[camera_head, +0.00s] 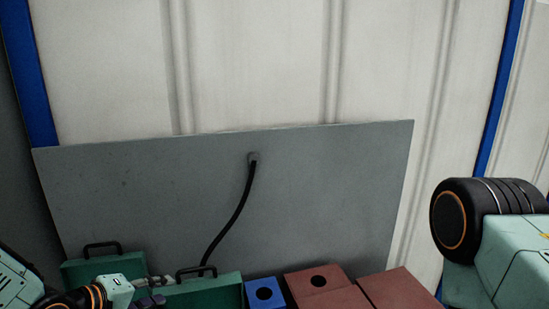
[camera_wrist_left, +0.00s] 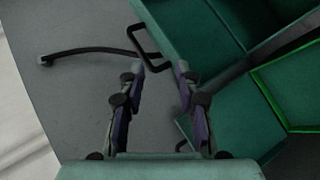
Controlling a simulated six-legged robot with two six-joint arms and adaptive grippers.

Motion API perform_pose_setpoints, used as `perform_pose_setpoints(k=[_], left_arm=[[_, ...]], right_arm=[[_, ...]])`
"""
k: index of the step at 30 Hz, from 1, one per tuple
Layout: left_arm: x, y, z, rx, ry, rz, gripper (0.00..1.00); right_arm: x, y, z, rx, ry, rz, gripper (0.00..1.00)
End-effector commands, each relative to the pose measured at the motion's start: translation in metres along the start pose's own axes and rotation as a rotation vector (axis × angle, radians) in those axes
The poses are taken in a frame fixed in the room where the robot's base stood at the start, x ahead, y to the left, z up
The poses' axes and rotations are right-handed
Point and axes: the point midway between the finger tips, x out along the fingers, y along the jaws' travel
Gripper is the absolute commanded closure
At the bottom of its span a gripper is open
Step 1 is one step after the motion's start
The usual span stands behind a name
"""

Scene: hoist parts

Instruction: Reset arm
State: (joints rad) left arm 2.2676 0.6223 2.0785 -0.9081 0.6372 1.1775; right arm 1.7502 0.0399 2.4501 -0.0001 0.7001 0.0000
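My left gripper (camera_head: 157,289) is low at the left in the head view, beside two green cases. In the left wrist view its two dark fingers (camera_wrist_left: 160,72) are apart, with grey surface between them and nothing held. A green case (camera_wrist_left: 205,25) with a black handle lies just beyond the fingertips there; I cannot tell whether they touch the handle. My right arm (camera_head: 495,240) shows at the right of the head view as a pale green link with a black and orange joint. Its gripper is outside both views.
A grey panel (camera_head: 150,200) with a hanging black cable (camera_head: 235,215) stands before a white wall. Green cases (camera_head: 90,270) (camera_head: 205,293), a blue block (camera_head: 264,294) and reddish-brown blocks (camera_head: 325,290) line its foot.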

Motion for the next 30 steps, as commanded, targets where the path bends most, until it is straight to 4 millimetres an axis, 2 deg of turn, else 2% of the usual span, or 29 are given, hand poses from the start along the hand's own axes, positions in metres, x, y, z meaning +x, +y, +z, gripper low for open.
perform_pose_setpoints(k=[1,5,8,13,18,24,27,30], left_arm=[[0.007,-0.018,0.012,0.054,-0.004,-0.034,0.66],[0.015,-0.061,0.040,0.205,-0.015,-0.130,0.66],[0.020,-0.102,0.066,0.322,-0.045,-0.222,0.66],[0.020,-0.190,0.120,0.522,-0.147,-0.408,0.66],[0.005,-0.273,0.172,0.662,-0.283,-0.584,0.66],[-0.020,-0.355,0.225,0.713,-0.429,-0.754,0.66],[-0.031,-0.387,0.248,0.717,-0.493,-0.810,0.66],[-0.035,-0.408,0.265,0.734,-0.545,-0.828,0.66]], right_arm=[[0.010,0.000,0.000,0.000,0.000,0.000,0.60],[0.027,0.000,0.000,0.000,0.000,0.000,0.60],[0.043,0.000,0.000,0.000,0.000,0.000,0.60],[0.077,0.001,0.000,0.000,0.000,0.000,0.60],[0.111,0.001,0.000,0.000,0.000,0.000,0.60],[0.149,0.001,0.000,0.000,0.000,0.000,0.60],[0.166,0.001,0.000,0.000,0.000,0.000,0.60],[0.179,0.001,0.000,0.000,0.000,0.000,0.60]])
